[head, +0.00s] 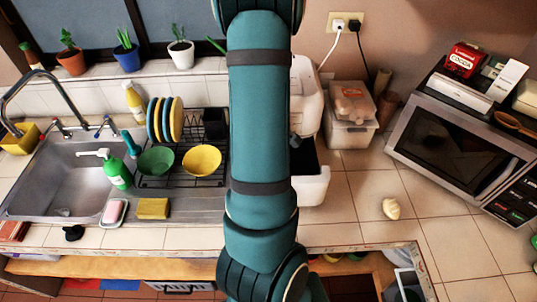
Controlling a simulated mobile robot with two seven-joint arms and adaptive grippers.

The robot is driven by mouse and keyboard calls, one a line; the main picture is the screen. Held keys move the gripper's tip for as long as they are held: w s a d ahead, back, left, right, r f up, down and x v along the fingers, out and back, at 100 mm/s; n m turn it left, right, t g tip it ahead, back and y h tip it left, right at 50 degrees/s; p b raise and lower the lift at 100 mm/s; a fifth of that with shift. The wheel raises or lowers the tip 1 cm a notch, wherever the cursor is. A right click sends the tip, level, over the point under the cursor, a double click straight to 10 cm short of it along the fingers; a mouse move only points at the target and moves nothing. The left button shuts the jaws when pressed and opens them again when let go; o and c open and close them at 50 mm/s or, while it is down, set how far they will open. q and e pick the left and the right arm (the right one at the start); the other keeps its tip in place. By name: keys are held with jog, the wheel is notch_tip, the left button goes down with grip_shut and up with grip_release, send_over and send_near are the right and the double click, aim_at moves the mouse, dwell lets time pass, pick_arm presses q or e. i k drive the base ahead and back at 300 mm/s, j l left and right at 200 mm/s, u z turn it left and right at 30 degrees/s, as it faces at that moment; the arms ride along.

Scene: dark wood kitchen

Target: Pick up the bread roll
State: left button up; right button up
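A small pale cream roll-shaped item (391,208), which looks like the bread roll, lies on the tiled counter (362,235) right of centre, in front of the microwave. Nothing touches it. A teal arm of mine runs upright through the middle of the head view, left of the roll, and hides part of the counter behind it. Neither of my grippers shows in this view.
A microwave (462,147) with boxes on top stands at the right. A lidded plastic container (350,114) and a white appliance (310,185) stand behind. The sink (62,183) and dish rack (190,180) are at the left. Tiles around the roll are clear.

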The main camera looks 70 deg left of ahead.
aim_at(392, 209)
jog(key=k+l, duration=0.75)
jog(key=k, duration=0.1)
